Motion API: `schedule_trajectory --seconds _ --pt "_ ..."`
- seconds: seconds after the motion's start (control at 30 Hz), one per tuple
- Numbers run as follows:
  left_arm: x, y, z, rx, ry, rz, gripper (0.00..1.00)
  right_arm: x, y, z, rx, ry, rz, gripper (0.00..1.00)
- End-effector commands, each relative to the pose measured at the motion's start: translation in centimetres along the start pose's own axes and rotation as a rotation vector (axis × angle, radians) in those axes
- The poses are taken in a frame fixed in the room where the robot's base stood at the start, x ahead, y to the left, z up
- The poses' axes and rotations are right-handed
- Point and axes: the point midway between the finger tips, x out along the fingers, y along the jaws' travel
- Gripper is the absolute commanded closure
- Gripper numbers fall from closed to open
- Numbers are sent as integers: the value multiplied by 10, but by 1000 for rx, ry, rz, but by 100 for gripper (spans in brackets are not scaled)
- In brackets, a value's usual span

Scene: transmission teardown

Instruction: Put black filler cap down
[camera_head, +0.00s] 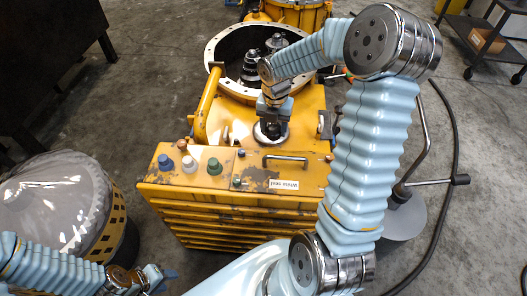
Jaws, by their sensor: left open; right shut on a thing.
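My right gripper (272,116) reaches down from the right arm and is shut on the black filler cap (271,129). The cap is small, dark and mostly hidden by the fingers. It is at a round metal-rimmed spot on top of the yellow transmission housing (222,120). I cannot tell whether the cap touches the housing. My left gripper (166,280) is open and empty at the lower left, in front of the housing and away from the cap.
Blue (165,161), white (188,163) and green (214,165) caps stand on the housing's front left, left of a metal handle (286,159). Behind is the open bell (212,52) with gears.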

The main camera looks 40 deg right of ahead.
Motion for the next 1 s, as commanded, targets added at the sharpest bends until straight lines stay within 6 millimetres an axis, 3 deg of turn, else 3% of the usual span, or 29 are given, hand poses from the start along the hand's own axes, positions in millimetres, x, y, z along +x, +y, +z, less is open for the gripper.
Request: schedule_trajectory --seconds 0.2,0.6,0.97,1.0 --pt "5 -2 0 0 -1 0 57 44 -1 -1 -1 4 -3 95" --pt "9 -5 0 -2 2 -2 57 93 0 -1 -1 3 -2 95" --pt "10 -6 -1 -3 2 -3 57 99 0 -1 -1 1 0 95" --pt "10 -6 -1 -3 3 -3 57 99 0 -1 -1 1 0 44"
